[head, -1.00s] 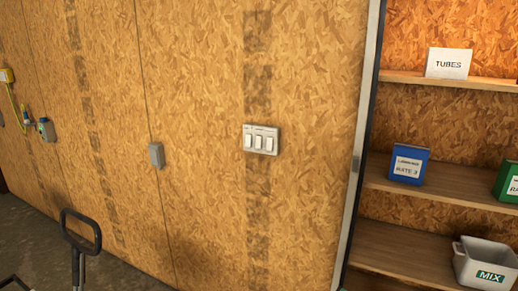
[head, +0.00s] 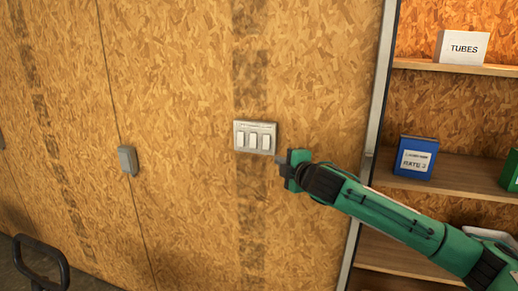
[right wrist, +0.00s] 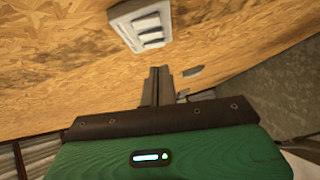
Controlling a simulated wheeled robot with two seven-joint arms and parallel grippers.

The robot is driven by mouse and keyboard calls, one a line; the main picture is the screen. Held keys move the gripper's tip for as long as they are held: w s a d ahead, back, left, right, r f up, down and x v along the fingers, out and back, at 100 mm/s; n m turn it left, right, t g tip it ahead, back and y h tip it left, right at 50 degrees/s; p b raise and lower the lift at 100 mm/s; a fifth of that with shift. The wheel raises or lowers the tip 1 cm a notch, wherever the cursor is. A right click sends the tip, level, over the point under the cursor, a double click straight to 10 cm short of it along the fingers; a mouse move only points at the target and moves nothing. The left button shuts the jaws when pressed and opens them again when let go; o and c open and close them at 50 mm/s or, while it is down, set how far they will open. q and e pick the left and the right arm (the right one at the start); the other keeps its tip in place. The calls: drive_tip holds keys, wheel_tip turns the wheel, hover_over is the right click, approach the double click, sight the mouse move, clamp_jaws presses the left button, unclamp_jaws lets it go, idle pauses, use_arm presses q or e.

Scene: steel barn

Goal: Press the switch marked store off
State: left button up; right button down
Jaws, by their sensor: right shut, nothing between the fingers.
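A switch plate (head: 255,137) with three white rocker switches in a row is on the chipboard wall in the head view. It also shows at the top of the right wrist view (right wrist: 142,25). Small labels sit above the rockers, too small to read, so I cannot tell which one is marked store. My right gripper (head: 281,161) is just right of and below the plate, apart from it as far as I can tell. Its fingers are together and empty in the right wrist view (right wrist: 160,72), pointing toward the wall below the plate. My left gripper is not in view.
A grey box (head: 127,160) is on the wall to the left. A dark handle (head: 42,262) stands at lower left. The wall around the plate is clear.

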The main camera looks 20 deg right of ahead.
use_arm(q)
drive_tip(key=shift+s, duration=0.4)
use_arm(e)
drive_tip(key=shift+s+r, duration=0.1)
drive_tip(key=shift+r, duration=0.25)
drive_tip(key=p, duration=0.4)
approach(267, 149)
drive_tip(key=w+a, duration=0.4)
drive_tip(key=a, duration=0.1)
drive_tip(key=shift+w+d+r+p, duration=0.25)
drive_tip(key=shift+w+d+p, duration=0.35)
drive_tip(key=shift+d, duration=0.25)
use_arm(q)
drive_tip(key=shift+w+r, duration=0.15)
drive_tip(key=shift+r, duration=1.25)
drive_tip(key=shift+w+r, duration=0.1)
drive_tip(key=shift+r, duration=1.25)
use_arm(e)
drive_tip(key=shift+w+d+f, duration=0.3)
drive_tip(key=shift+w+d, duration=0.15)
drive_tip(key=shift+w, duration=0.25)
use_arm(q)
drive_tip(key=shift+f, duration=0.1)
